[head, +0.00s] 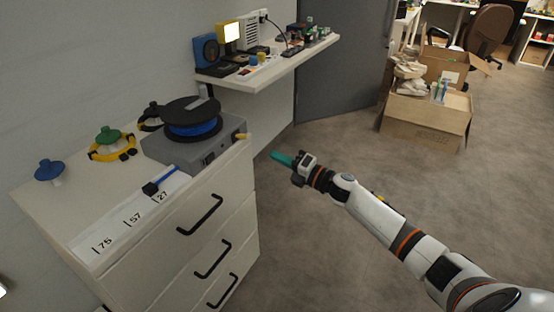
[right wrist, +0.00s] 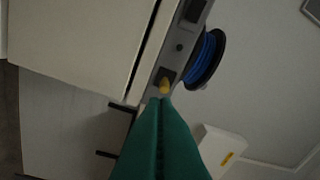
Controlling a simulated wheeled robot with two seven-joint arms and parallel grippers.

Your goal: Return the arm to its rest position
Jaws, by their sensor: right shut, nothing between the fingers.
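My right arm comes in from the lower right in the head view. Its right gripper (head: 281,158) has green fingers and is shut and empty, held in the air just right of the white drawer cabinet. In the right wrist view the green fingers (right wrist: 160,112) lie together and point toward the grey device (right wrist: 170,75) with a yellow knob (right wrist: 166,86). The fingertips look close to the knob in that view, but the head view shows a gap between gripper and cabinet. My left gripper is not in view.
A wall shelf (head: 275,66) holds small items. Open cartons (head: 425,118) stand at the back right. The floor around my arm is clear.

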